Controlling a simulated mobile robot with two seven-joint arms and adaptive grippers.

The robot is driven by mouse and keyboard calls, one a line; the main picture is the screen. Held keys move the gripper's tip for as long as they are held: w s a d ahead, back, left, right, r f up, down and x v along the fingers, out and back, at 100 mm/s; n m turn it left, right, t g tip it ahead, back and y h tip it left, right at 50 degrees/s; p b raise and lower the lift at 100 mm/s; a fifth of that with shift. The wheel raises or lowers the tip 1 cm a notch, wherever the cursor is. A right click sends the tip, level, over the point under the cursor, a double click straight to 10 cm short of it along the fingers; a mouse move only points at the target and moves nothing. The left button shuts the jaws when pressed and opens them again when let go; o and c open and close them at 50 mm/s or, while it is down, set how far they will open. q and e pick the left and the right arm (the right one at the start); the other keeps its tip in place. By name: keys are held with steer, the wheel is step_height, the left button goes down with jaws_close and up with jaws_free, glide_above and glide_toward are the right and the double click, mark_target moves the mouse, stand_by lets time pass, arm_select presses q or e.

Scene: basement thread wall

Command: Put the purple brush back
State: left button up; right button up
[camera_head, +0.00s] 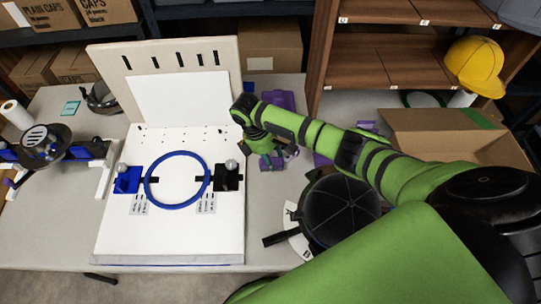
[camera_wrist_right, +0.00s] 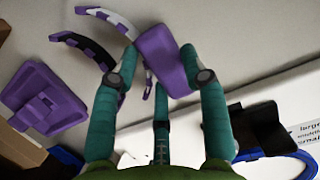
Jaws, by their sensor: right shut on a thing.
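My right gripper (camera_head: 274,157) is low over the table, just right of the white board. In the wrist view its teal fingers (camera_wrist_right: 160,68) are shut on a purple block-like piece (camera_wrist_right: 165,58), which I take for the purple brush; no bristles show. A purple holder-like piece with a raised middle (camera_wrist_right: 45,100) lies to the left in the wrist view, apart from the fingers. Purple shows behind my right forearm in the head view (camera_head: 282,99); I cannot tell which piece it is. My left gripper is not in view.
The white board (camera_head: 170,236) bears a blue ring (camera_head: 149,193) between two clamps. A black round cap-like thing (camera_head: 342,210) lies right of it. An open cardboard box (camera_head: 440,122) and a wooden shelf (camera_head: 385,66) stand at the right. Curved striped pieces (camera_wrist_right: 85,45) lie near the fingers.

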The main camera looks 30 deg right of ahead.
steer(key=shift+f, duration=0.15)
steer(key=o, duration=1.1)
steer(key=v, duration=1.2)
